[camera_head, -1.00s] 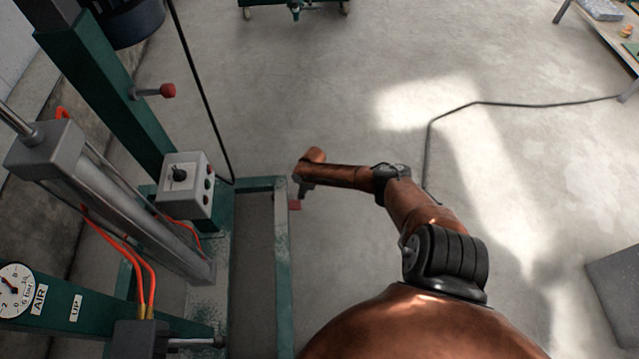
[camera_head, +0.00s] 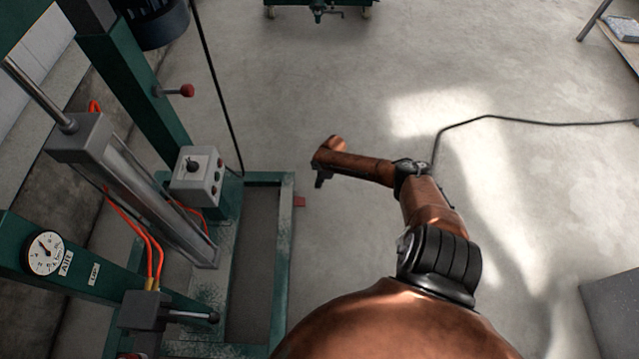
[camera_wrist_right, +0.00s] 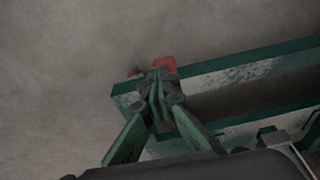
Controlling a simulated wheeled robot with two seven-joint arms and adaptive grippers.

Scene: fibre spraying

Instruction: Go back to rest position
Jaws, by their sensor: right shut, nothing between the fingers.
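My right arm reaches out over the concrete floor in the head view, bent at the elbow. Its right gripper (camera_head: 319,181) hangs at the far end, just right of the green machine frame (camera_head: 284,250) and apart from it. In the right wrist view the right gripper (camera_wrist_right: 157,84) has its green-linked fingers shut together with nothing between them. Behind the fingertips there, a red piece (camera_wrist_right: 165,64) shows at the corner of the green frame. My left gripper is not in view.
The machine at left carries a control box (camera_head: 198,178), a red-knobbed lever (camera_head: 186,90), a gauge (camera_head: 44,252) and orange hoses. A black cable (camera_head: 489,117) lies on the floor. A table (camera_head: 618,36) stands at top right, a grey block (camera_head: 614,318) at lower right. The middle floor is clear.

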